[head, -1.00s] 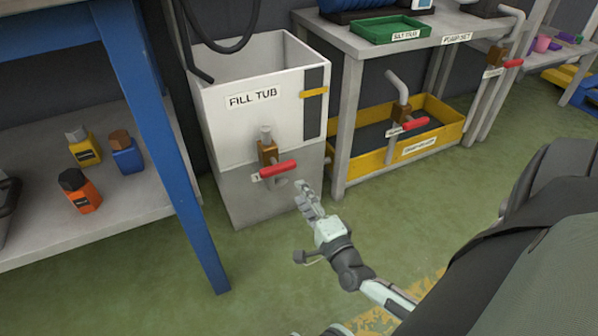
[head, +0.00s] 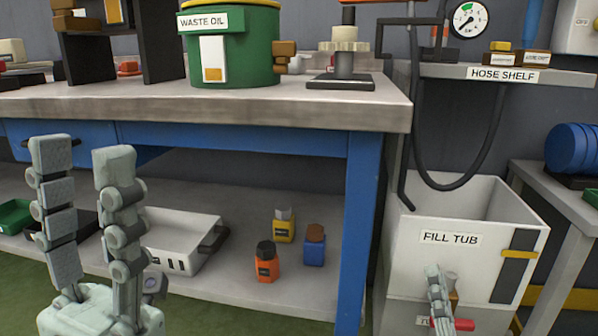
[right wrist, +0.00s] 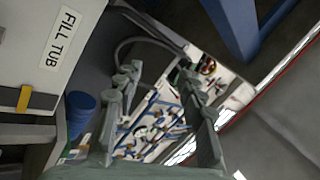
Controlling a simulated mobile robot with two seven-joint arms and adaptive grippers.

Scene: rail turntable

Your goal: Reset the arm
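My left gripper (head: 83,152) is large in the lower left of the head view, fingers pointing up and spread, with nothing between them. My right gripper (head: 434,270) is small at the lower right, in front of the white fill tub (head: 455,262). It partly hides the tub's valve with the red handle (head: 464,325). In the right wrist view the right gripper (right wrist: 158,75) has its two fingers apart and empty. The fill tub (right wrist: 45,75) is at the left there, apart from the fingers.
A workbench (head: 300,100) with a blue leg (head: 360,220) stands between the grippers. It carries a green waste oil drum (head: 235,50). A black hose (head: 455,187) hangs above the tub.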

